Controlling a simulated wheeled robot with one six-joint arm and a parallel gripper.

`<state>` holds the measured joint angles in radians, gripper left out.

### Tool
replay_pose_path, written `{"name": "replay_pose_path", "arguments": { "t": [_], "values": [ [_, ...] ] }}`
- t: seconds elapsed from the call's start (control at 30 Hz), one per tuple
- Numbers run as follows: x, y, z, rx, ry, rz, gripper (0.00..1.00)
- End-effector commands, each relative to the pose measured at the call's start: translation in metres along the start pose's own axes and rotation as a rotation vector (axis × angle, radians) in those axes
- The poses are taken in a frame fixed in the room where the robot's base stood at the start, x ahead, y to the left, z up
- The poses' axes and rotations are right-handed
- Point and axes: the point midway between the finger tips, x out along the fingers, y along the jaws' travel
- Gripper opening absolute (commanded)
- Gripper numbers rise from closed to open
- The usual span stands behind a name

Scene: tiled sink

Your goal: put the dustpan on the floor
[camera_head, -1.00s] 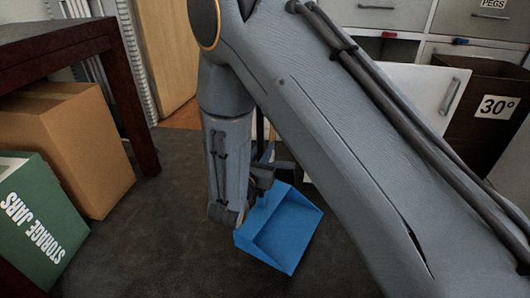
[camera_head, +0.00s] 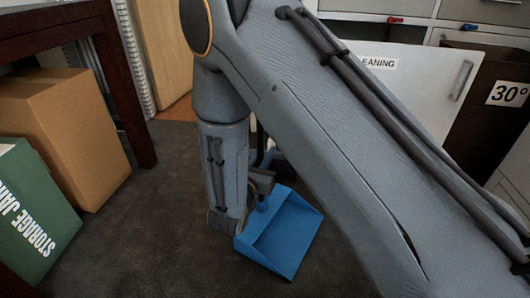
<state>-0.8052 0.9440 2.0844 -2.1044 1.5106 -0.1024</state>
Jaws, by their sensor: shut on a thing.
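The blue dustpan (camera_head: 285,235) is in the lower middle of the head view, its open pan facing up and toward the camera. My gripper (camera_head: 265,192) is at the back of the dustpan and is shut on it, by the handle end. The fingertips are mostly hidden behind my arm. The dark grey floor (camera_head: 150,230) spreads around and below the dustpan. I cannot tell whether the dustpan touches the floor or hangs just above it.
A brown cardboard box (camera_head: 65,125) and a green box marked storage jars (camera_head: 35,215) stand at the left beside a dark wooden table (camera_head: 120,90). A white cabinet front (camera_head: 400,95) and a dark box marked 30° (camera_head: 490,125) are at the right. Floor left of the dustpan is clear.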

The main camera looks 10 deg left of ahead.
Motion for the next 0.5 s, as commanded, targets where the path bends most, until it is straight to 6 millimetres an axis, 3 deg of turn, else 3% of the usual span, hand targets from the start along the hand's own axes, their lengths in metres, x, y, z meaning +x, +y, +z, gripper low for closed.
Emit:
{"name": "replay_pose_path", "arguments": {
  "t": [0.5],
  "values": [
    [0.0001,0.0003,-0.0020,0.001,-0.001,0.000,0.00]
  ]
}}
